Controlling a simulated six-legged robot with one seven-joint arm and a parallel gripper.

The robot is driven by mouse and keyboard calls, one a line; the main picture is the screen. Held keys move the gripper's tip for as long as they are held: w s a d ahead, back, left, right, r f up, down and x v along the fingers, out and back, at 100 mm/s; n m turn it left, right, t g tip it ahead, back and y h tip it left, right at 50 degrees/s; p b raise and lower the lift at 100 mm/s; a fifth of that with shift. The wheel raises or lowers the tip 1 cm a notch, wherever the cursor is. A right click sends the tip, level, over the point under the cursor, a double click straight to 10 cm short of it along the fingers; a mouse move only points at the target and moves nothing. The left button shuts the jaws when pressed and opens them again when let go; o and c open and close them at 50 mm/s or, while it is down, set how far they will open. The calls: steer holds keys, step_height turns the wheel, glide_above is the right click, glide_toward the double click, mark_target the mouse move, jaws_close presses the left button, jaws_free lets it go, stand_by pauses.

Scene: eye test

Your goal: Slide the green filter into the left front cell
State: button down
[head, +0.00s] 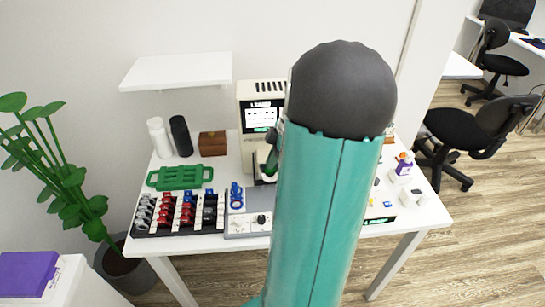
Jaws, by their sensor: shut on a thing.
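My teal arm with its dark round joint fills the middle of the head view, and my gripper is hidden behind it. I cannot make out the green filter. A small dark green piece (272,158) shows at the arm's left edge, in front of a cream machine (252,91) with a lit screen; I cannot tell what it is. A blue object (236,194), perhaps a trial frame, stands on a grey panel (236,222) left of my arm. Its cells are too small to tell apart.
A black rack (150,233) holds rows of grey, red and blue pieces on the white table (222,242). Behind it are a green handled tray (180,178), white and black cylinders (180,136) and a brown box (212,143). Small items, including a purple-and-white one (404,164), stand at right.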

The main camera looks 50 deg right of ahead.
steer(key=shift+f, duration=0.25)
steer(key=shift+f, duration=0.35)
steer(key=shift+f, duration=0.5)
steer(key=c, duration=1.5)
jaws_free()
steer(key=v, duration=1.4)
steer(key=shift+a, duration=0.1)
